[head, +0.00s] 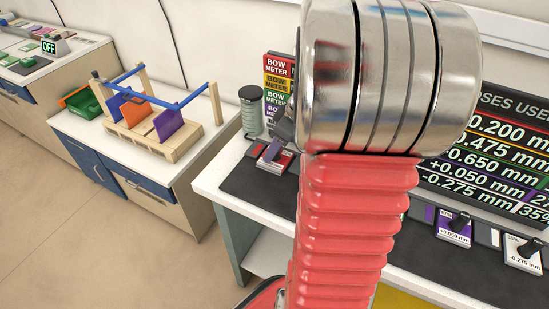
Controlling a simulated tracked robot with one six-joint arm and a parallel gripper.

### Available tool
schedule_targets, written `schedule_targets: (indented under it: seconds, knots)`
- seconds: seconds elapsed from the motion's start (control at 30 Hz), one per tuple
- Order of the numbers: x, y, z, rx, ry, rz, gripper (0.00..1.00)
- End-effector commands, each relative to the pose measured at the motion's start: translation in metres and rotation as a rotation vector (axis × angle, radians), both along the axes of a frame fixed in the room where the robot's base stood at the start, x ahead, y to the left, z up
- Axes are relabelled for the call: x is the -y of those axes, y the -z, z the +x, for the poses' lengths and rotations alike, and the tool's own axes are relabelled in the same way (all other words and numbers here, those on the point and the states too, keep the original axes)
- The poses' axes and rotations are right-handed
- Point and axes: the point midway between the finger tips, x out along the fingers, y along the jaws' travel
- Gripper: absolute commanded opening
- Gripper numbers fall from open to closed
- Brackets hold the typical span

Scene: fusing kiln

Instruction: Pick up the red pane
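No loose pane that is plainly red shows. A wooden rack (184,148) on the left bench holds an orange pane (137,111) and purple panes (169,123).
The dark mat (239,180) carries purple (451,233) and white (522,258) cards at right, before a black dose board (505,150). A BOW METER sign stack (277,85) and grey-green jar (251,113) stand behind. Green and orange bins (82,103) sit far left.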

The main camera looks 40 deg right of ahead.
Motion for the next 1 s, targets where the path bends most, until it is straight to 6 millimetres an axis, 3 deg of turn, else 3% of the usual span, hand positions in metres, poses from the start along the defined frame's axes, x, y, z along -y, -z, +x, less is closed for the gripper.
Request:
schedule_targets:
  seconds: [0.37, 1.0]
  knots:
    - [0.0003, -0.0003, -0.0002, 0.000, 0.001, 0.000, 0.43]
    - [0.0004, -0.0003, -0.0003, 0.000, 0.001, 0.000, 0.00]
